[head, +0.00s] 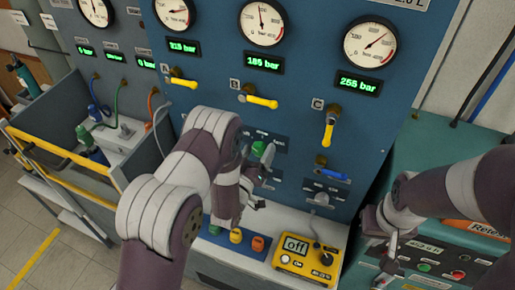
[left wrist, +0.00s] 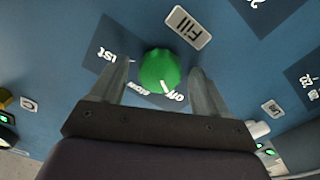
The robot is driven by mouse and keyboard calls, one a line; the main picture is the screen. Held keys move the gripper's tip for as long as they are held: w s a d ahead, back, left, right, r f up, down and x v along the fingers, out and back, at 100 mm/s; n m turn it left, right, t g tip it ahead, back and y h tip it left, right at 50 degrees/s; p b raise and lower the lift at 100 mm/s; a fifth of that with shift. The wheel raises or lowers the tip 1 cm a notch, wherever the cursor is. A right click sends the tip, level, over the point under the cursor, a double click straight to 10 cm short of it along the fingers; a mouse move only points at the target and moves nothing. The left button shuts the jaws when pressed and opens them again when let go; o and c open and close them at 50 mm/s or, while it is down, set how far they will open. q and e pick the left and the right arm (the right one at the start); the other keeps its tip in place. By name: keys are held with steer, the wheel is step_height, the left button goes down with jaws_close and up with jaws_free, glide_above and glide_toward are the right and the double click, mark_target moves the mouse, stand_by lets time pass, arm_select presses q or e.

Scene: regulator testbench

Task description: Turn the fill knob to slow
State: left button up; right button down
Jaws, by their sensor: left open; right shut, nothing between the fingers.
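The green fill knob (left wrist: 160,70) is on the blue panel under the "Fill" label (left wrist: 188,27) in the left wrist view. Its white pointer mark points to the lower right, towards "off"; "slow" is beside it and "fast" is further left, partly covered by a finger. My left gripper (left wrist: 158,76) is open, with one finger on each side of the knob; I cannot tell whether they touch it. In the head view the knob (head: 259,147) shows beside my left gripper (head: 265,172). My right gripper (head: 384,258) is shut and empty at the lower right.
Yellow-handled valves A (head: 182,81), B (head: 261,101) and C (head: 329,130) stick out above. A blue-handled valve (head: 331,173) is to the right. A yellow box reading "off" (head: 308,259) stands on the ledge below. A green machine (head: 440,190) stands on the right.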

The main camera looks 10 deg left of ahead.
arm_select(q)
steer(key=shift+w, duration=0.1)
steer(key=c, duration=1.1)
steer(key=shift+o, duration=0.3)
steer(key=m+b, duration=0.2)
steer(key=shift+f+m, duration=0.15)
steer(key=shift+m, duration=0.15)
steer(key=m+b, duration=0.2)
steer(key=m, duration=0.1)
steer(key=shift+m+b, duration=0.3)
steer(key=shift+b, duration=0.1)
steer(key=m+b, duration=0.3)
steer(key=m, duration=0.2)
steer(key=shift+d, duration=0.1)
steer(key=shift+m, duration=0.4)
